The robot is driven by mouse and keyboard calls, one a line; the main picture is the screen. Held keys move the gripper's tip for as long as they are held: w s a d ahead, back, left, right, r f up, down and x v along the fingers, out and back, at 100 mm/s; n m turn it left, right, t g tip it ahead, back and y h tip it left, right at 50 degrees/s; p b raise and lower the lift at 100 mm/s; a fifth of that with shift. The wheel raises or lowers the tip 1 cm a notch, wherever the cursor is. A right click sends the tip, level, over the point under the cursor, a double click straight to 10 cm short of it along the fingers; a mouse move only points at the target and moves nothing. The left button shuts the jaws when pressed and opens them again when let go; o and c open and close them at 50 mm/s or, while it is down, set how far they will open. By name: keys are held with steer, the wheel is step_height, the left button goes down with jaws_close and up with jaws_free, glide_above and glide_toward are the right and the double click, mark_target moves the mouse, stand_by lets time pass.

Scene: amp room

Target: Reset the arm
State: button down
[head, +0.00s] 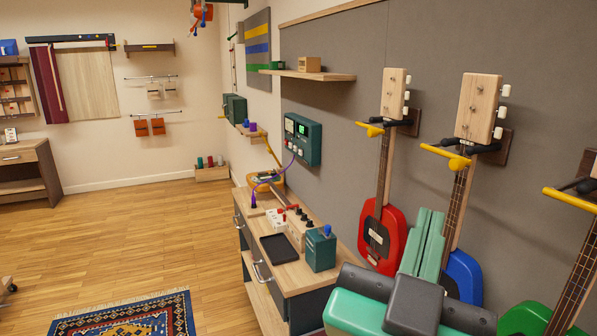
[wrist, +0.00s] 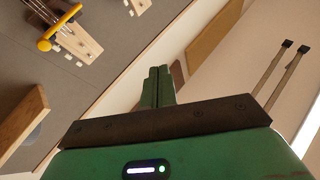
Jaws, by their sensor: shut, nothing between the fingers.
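My gripper (head: 430,214) shows at the lower right of the head view, its green fingers pointing up and lying together. In the wrist view the fingers (wrist: 158,72) are also pressed together, with nothing between them. In the head view they are in front of the grey wall panel, between the red guitar (head: 381,238) and the blue guitar (head: 463,277), and cover part of the blue one. I cannot tell the exact gap to the guitars.
A workbench (head: 290,274) with a dark tray (head: 280,247) and a teal box (head: 320,249) stands left of my gripper. A green guitar (head: 528,320) hangs at right. A wall shelf (head: 310,75) and a teal wall unit (head: 303,139) stick out. The wooden floor (head: 135,232) is mostly clear.

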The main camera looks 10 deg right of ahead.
steer(key=s+a+n+t+y, duration=0.2)
steer(key=a+n+t+y, duration=0.25)
steer(key=a+y, duration=0.4)
steer(key=s+a+n+t+y, duration=0.25)
steer(key=a+n+y, duration=0.25)
steer(key=a+y, duration=0.3)
step_height(320, 180, up, 35)
steer(key=a+p, duration=0.1)
steer(key=p, duration=3.3)
steer(key=shift+w+h, duration=0.45)
steer(key=shift+a+r, duration=0.1)
